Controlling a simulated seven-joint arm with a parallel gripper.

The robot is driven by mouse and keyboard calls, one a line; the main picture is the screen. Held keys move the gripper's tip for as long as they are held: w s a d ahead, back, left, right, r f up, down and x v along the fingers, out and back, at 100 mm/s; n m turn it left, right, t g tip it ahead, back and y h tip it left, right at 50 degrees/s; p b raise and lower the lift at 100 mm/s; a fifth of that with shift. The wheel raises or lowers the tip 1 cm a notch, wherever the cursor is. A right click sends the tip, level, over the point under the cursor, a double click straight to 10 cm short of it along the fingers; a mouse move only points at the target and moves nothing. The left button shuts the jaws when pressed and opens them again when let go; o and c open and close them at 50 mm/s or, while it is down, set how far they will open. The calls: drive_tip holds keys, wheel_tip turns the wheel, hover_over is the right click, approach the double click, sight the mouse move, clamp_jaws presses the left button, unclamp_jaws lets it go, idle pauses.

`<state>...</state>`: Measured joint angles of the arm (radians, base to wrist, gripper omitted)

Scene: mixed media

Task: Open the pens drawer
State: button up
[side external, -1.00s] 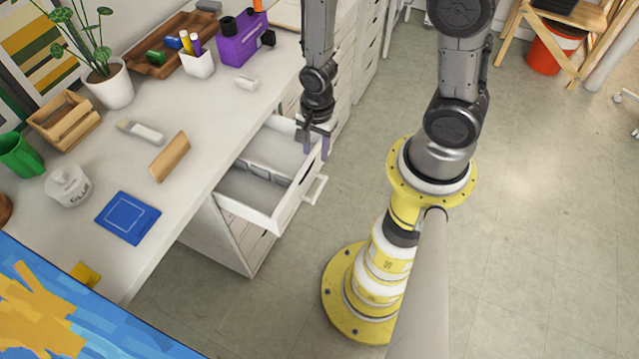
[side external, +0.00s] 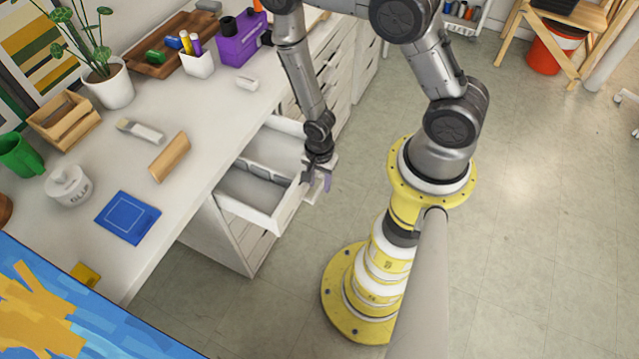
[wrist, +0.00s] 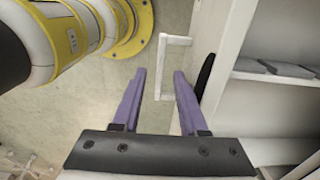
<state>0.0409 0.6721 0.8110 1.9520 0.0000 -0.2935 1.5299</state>
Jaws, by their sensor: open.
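A white drawer (side external: 262,217) in the unit under the desk stands pulled out, with an open top and divided compartments. Its inside also shows at the right of the wrist view, with grey items (wrist: 275,68) in it. My gripper (side external: 317,183) is at the outer side of the drawer's front, by the handle. In the wrist view its purple fingers (wrist: 157,80) are apart, with the white handle (wrist: 164,65) showing in the gap ahead. Whether a finger touches the handle cannot be told. In the side view my gripper partly hides the handle.
The white desk (side external: 215,120) holds a white pen cup (side external: 198,64), a purple box (side external: 240,40), a wooden block (side external: 170,157) and a blue pad (side external: 128,217). More white drawers stand behind my gripper.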

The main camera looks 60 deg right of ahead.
drive_tip(key=shift+f, duration=0.7)
drive_tip(key=shift+c, duration=0.3)
clamp_jaws()
drive_tip(key=shift+r, duration=0.1)
idle(0.6)
drive_tip(key=shift+s, duration=0.15)
